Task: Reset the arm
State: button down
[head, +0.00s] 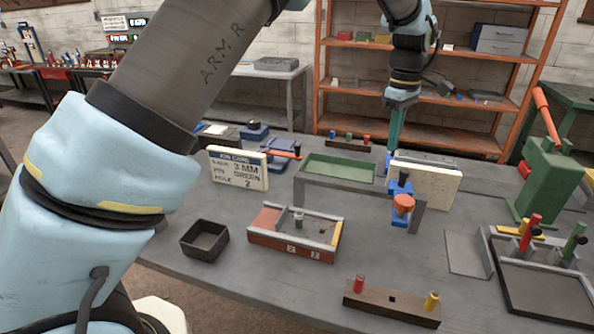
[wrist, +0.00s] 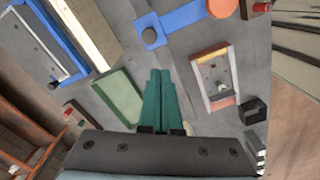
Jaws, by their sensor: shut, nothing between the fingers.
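My gripper (head: 396,128) hangs from my arm over the back of the bench, pointing down, its green fingers closed together. In the wrist view the gripper (wrist: 162,78) shows as two green fingers pressed side by side with nothing between them. In the head view the fingertips are near the cream block and the blue clamp (head: 402,186) with an orange knob; whether they touch anything is hard to tell. My arm's large upper links fill the left of the head view.
The bench holds a green tray (head: 338,168), a sign board (head: 238,168), a small frame fixture (head: 295,232), a dark open box (head: 205,240) and a peg block (head: 391,303). A green press (head: 548,180) stands at the right. Orange shelves (head: 345,80) stand behind.

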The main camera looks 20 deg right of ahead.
jog(key=w+a+f+m+b, duration=0.1)
jog(key=w+a, duration=0.4)
jog(key=a, duration=0.5)
jog(key=w+a+f+b, duration=0.1)
jog(key=w+a, duration=0.3)
jog(key=a, duration=0.6)
jog(key=w+a+f+m+b, duration=0.15)
jog(key=w+a, duration=0.35)
jog(key=a, duration=0.5)
jog(key=s+a+f, duration=0.1)
jog(key=s+a, duration=0.2)
jog(key=a, duration=0.4)
jog(key=s+a+f+m+t+b, duration=0.1)
jog(key=s+a+f, duration=0.1)
jog(key=a, duration=0.6)
jog(key=s+a+f+m+b, duration=0.1)
jog(key=s+a, duration=0.3)
jog(key=a, duration=0.4)
jog(key=shift+s+a+f+t, duration=0.2)
jog(key=shift+a+f+t, duration=0.1)
jog(key=shift+f, duration=0.35)
